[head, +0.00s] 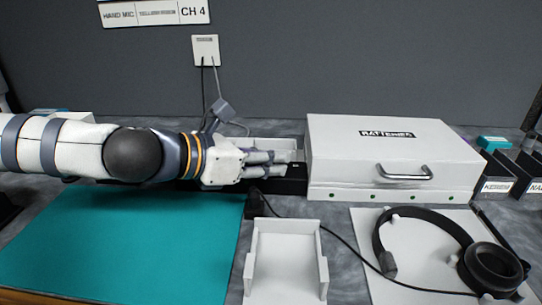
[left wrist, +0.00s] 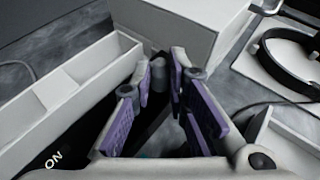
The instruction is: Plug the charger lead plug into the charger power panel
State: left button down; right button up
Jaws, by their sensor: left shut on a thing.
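A black strip-like unit (head: 292,183) lies below and beside the fingers, against the case's left side. It may be the charger power panel; I cannot tell. In the left wrist view, a black surface marked "ON" (left wrist: 52,160) shows at lower left. Whether the held thing touches the black unit is unclear. My right gripper is not in view.
The white batteries case (head: 395,150) blocks the right. A white wall plate (head: 205,50) has thin leads hanging behind my wrist. A teal mat (head: 120,245), white cradle (head: 286,275), black cable (head: 335,238) and headset (head: 440,235) lie in front. An open white tray (head: 262,143) stands behind.

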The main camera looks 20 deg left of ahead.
pick_arm(q)
jog(key=shift+f, duration=0.2)
jog(key=c, duration=1.5)
grip_release()
jog(key=v, duration=1.2)
